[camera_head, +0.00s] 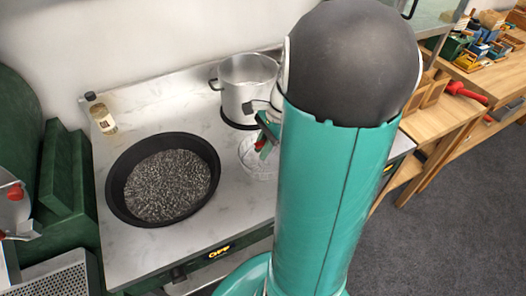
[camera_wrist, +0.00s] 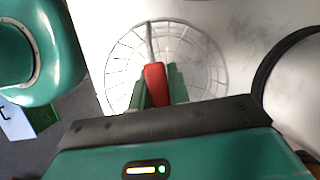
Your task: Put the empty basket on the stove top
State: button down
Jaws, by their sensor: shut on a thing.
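A wire basket (camera_head: 258,166) is over the stove top (camera_head: 219,205), between the large black pan and the silver pot. It is partly hidden behind my arm in the head view. In the wrist view the round wire basket (camera_wrist: 205,62) looks empty, with the pale stove surface showing through its mesh. My gripper (camera_head: 266,133) is shut on the basket's red handle (camera_wrist: 155,84). The wrist view shows my gripper's green fingers (camera_wrist: 158,88) on either side of the handle. I cannot tell whether the basket's bottom touches the stove.
The black pan (camera_head: 112,190) full of small grey pieces stands on the left of the stove. The silver pot (camera_head: 247,84) stands at the back. An oil bottle (camera_head: 104,119) is at the back left. A wooden table (camera_head: 436,124) stands to the right.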

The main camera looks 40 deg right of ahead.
jog(key=shift+s+f, duration=0.1)
jog(key=shift+f, duration=1.1)
jog(key=shift+f, duration=0.1)
jog(key=c, duration=1.3)
grip_release()
